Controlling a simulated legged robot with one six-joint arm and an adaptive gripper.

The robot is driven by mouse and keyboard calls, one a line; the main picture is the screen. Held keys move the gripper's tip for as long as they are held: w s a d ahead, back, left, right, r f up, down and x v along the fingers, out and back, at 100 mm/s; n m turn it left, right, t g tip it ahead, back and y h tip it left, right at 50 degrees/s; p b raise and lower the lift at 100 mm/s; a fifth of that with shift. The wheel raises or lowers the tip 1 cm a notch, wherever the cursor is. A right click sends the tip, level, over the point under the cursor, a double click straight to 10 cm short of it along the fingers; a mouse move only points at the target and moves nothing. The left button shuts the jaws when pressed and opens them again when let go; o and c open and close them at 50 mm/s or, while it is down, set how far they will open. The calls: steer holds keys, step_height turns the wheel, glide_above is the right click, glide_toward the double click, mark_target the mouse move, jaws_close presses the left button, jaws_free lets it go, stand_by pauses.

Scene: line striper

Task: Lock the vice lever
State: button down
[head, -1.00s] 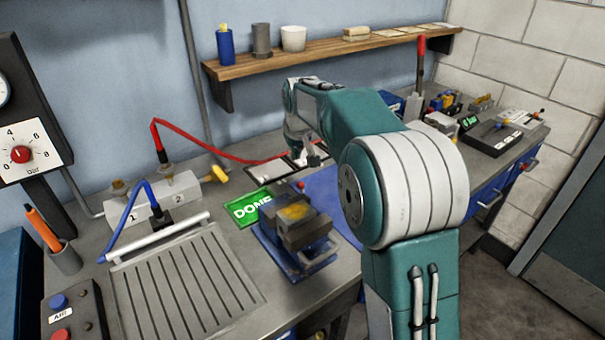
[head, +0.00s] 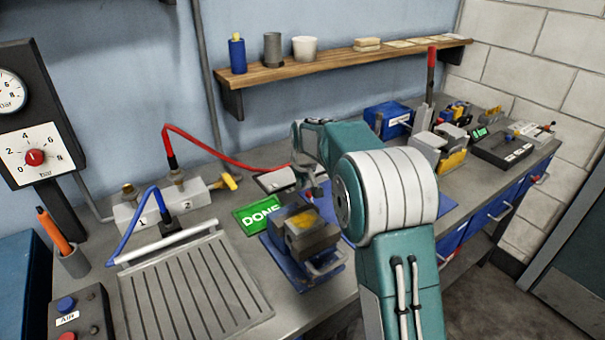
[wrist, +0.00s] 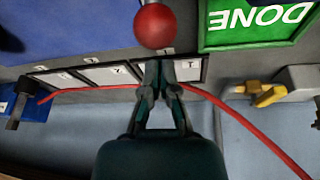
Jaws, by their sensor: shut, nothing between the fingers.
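The vice (head: 300,240) is a blue-based block with grey jaws and a yellow patch on top, on the bench in the head view. A lever with a red ball knob (wrist: 155,26) shows in the wrist view, just beyond my fingertips and slightly left of them. My gripper (wrist: 163,68) is shut and empty, with the knob apart from it in the picture. In the head view my gripper (head: 314,186) hangs just behind the vice, partly hidden by my arm. The lever's shaft and its angle cannot be made out.
A green DONE sign (head: 258,214) lies beside the vice and shows in the wrist view (wrist: 258,24). A red hose (head: 215,150) runs behind to a valve block (head: 160,203). A ribbed tray (head: 190,290) lies left. A tall red-handled lever (head: 431,72) stands right.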

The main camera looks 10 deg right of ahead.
steer(key=shift+w+f, duration=0.25)
steer(key=shift+f, duration=0.45)
steer(key=shift+s+d+r, duration=0.1)
steer(key=shift+s+r, duration=0.2)
steer(key=shift+s, duration=0.2)
steer(key=shift+s+d+r, duration=0.1)
steer(key=shift+s+r, duration=0.15)
steer(key=shift+s, duration=0.25)
steer(key=shift+s+d+r, duration=0.1)
steer(key=shift+s+r, duration=0.05)
steer(key=shift+s, duration=0.35)
steer(key=shift+s+d+r, duration=0.1)
steer(key=shift+s, duration=0.35)
